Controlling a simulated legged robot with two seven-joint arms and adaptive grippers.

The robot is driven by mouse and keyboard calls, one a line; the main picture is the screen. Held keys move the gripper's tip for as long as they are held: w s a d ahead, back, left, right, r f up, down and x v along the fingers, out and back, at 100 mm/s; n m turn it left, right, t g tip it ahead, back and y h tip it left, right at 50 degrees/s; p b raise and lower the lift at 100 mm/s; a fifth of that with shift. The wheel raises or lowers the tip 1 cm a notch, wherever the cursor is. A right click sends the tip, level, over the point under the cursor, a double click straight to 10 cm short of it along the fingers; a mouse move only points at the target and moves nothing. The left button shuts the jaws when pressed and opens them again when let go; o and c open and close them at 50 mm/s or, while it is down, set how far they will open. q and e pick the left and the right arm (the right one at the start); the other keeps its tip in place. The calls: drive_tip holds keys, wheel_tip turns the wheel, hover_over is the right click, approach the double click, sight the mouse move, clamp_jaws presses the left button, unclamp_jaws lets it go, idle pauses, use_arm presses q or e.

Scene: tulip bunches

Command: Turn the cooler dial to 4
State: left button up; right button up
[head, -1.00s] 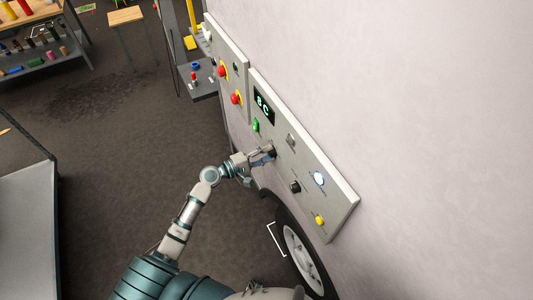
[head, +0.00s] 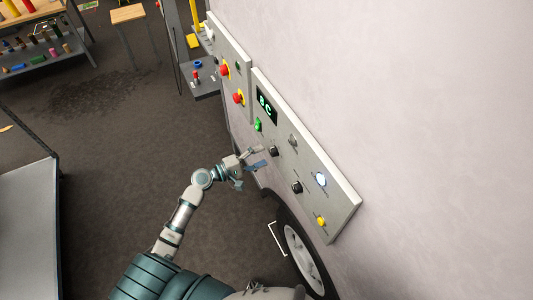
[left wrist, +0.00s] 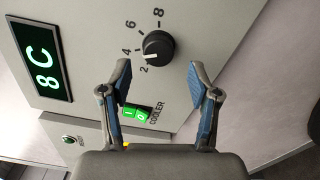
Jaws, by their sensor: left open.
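The cooler dial is a black round knob (left wrist: 158,46) in the left wrist view, with 2, 4, 6 and 8 printed around it. Its pale pointer mark appears to face the side between 2 and 4; the exact setting is hard to tell. In the head view the dial (head: 273,151) sits on the wall panel. My left gripper (head: 259,157) is open and empty, a little left of the dial and apart from it. In the left wrist view its fingers (left wrist: 161,72) are spread, with the knob beyond their tips.
A display (left wrist: 43,57) reads 8 C. A lit green switch (left wrist: 137,113) lies by the word COOLER. The panel (head: 322,186) also holds another black knob (head: 297,187), a lit white button (head: 320,179) and a yellow button (head: 321,222). A wheel (head: 302,255) is below.

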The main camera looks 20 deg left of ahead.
use_arm(q)
drive_tip(key=v, duration=0.8)
drive_tip(key=shift+s+a, duration=0.2)
drive_tip(key=shift+a, duration=0.25)
drive_tip(key=shift+d, duration=0.1)
wheel_tip(320, 180, down, 22)
drive_tip(key=a+g+y, duration=0.2)
drive_tip(key=a+y, duration=0.1)
drive_tip(key=y, duration=0.2)
drive_tip(key=s+f+m+g+y+b, duration=0.15)
drive_tip(key=s+f, duration=0.35)
drive_tip(key=f, duration=0.5)
drive_tip(key=s+f+m+g+y, duration=0.1)
drive_tip(key=s+f+g+y, duration=0.3)
drive_tip(key=f, duration=0.6)
drive_tip(key=s+d+f+m+g, duration=0.1)
drive_tip(key=s+d+f+m, duration=0.2)
drive_tip(key=s+f, duration=0.3)
drive_tip(key=s+d+f+m+g+b, duration=0.1)
drive_tip(key=s+f+m, duration=0.4)
drive_tip(key=s, duration=1)
drive_tip(key=s+d+f+m+g+y, duration=0.1)
drive_tip(key=s+d+f+m+g, duration=0.2)
drive_tip(key=s+f, duration=0.6)
drive_tip(key=shift+s+d+f+m, duration=0.25)
drive_tip(key=shift+s+d+m, duration=0.6)
drive_tip(key=shift+s+d, duration=0.35)
